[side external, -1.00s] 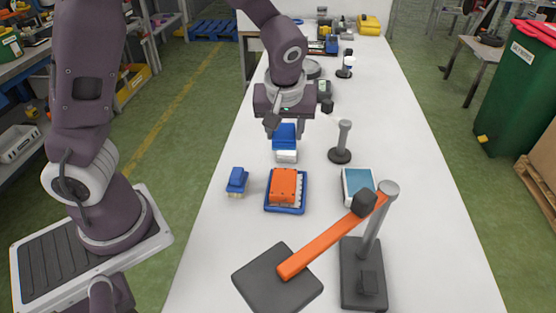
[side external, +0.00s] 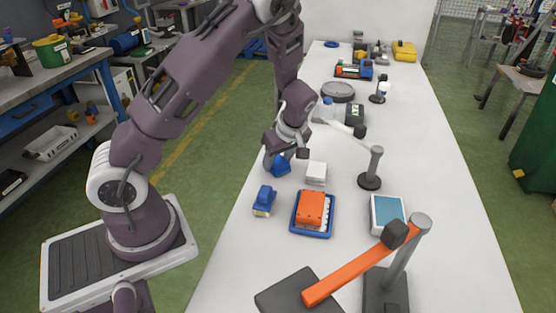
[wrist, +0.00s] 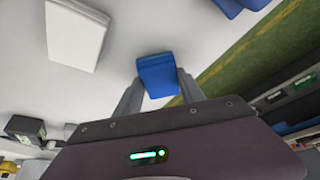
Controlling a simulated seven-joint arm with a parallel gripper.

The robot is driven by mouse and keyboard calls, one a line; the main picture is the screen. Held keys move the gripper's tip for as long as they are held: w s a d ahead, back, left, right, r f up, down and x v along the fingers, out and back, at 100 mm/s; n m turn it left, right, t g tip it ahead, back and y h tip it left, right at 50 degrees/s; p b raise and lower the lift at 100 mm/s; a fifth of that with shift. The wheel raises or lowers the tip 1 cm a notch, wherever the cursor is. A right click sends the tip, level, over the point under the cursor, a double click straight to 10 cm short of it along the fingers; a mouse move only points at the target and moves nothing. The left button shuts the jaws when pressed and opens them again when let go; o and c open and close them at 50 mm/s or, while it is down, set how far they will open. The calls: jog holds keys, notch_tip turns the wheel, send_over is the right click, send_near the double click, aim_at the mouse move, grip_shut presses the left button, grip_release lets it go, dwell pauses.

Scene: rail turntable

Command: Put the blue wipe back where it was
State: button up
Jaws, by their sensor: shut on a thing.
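The blue wipe (side external: 279,166) is a small blue block held at my gripper (side external: 284,153), low over the left edge of the white table. In the wrist view, the wipe (wrist: 158,76) sits between the two fingers of my gripper (wrist: 160,88), which are shut on it. I cannot tell whether it touches the table. A white block (side external: 316,173) stands just right of the wipe, apart from it; it also shows in the wrist view (wrist: 75,35).
A blue and yellow item (side external: 264,201) lies nearer the camera. An orange box (side external: 310,207) sits in a blue tray (side external: 313,233). A grey post (side external: 372,166), a blue-topped box (side external: 387,213) and an orange bar (side external: 350,272) stand to the right. Bare table lies between them.

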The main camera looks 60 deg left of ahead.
jog(key=shift+f, duration=0.2)
jog(key=o, duration=1.3)
jog(key=s+d+r+m+t+h, duration=0.1)
jog(key=s+d+r+m+h, duration=0.1)
jog(key=d+r, duration=0.45)
jog(key=s+d+r+m+h, duration=0.1)
jog(key=s+d+r+m, duration=0.15)
jog(key=r, duration=0.75)
jog(key=s+d+r+m+t, duration=0.1)
jog(key=s+d+r+m, duration=0.1)
jog(key=s+m, duration=0.2)
jog(key=s+d+r+m+t+h, duration=0.1)
jog(key=s+d+r+m+t, duration=0.1)
jog(key=s+m, duration=0.3)
jog(key=s+d+r+m+t, duration=0.1)
jog(key=s+d+r+m, duration=0.2)
jog(key=s, duration=0.4)
jog(key=shift+s+d+r+m+t+h, duration=0.2)
jog(key=shift+d+r+m+t+h, duration=0.15)
jog(key=shift+m, duration=0.4)
